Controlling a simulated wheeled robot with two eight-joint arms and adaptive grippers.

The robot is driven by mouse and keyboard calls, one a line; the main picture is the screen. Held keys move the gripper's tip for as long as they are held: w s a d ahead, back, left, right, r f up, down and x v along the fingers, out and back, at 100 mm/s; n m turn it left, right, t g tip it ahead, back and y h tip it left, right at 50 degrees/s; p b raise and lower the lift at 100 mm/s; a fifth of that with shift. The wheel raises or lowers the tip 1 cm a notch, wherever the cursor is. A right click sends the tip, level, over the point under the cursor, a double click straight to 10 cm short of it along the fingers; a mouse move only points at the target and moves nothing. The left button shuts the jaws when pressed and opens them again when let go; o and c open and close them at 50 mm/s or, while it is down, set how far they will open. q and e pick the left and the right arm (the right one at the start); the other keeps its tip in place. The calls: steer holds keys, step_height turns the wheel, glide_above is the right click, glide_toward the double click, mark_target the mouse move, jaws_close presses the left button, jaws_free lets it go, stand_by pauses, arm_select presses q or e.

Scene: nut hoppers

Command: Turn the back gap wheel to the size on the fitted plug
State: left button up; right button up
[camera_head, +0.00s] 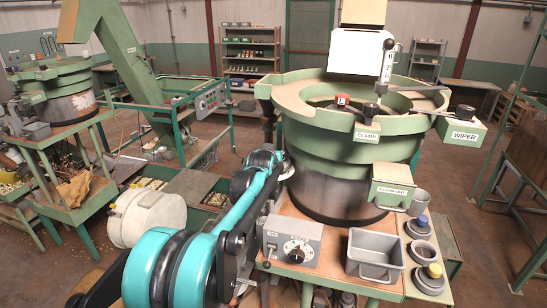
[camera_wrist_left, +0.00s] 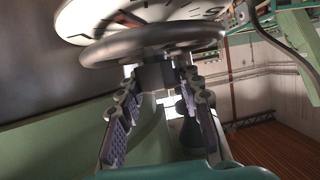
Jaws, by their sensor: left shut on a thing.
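In the left wrist view a grey round wheel (camera_wrist_left: 150,45) with a dark hub stands above my left gripper (camera_wrist_left: 160,82), taken as the back gap wheel. A white dial with dark marks and numbers (camera_wrist_left: 150,11) lies just beyond it; the numbers are partly cut off. The gripper's two fingers reach up on either side of the hub and are shut on the wheel. In the head view my teal left arm reaches up beside the green bowl, and its gripper is hidden. I cannot make out the fitted plug's size. My right gripper is not in view.
The green bowl feeder (camera_head: 350,150) carries CLAMP, WIPER and CLEAN OUT labels.

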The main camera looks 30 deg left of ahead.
arm_select(q)
steer(key=shift+d+n+g+y+b, duration=0.1)
steer(key=shift+n+g+y+b, duration=0.35)
steer(key=shift+n+y, duration=0.75)
steer(key=shift+n+g+y, duration=1)
steer(key=shift+n+g, duration=0.05)
steer(key=shift+n, duration=0.35)
steer(key=o, duration=1.2)
steer(key=shift+c, duration=0.2)
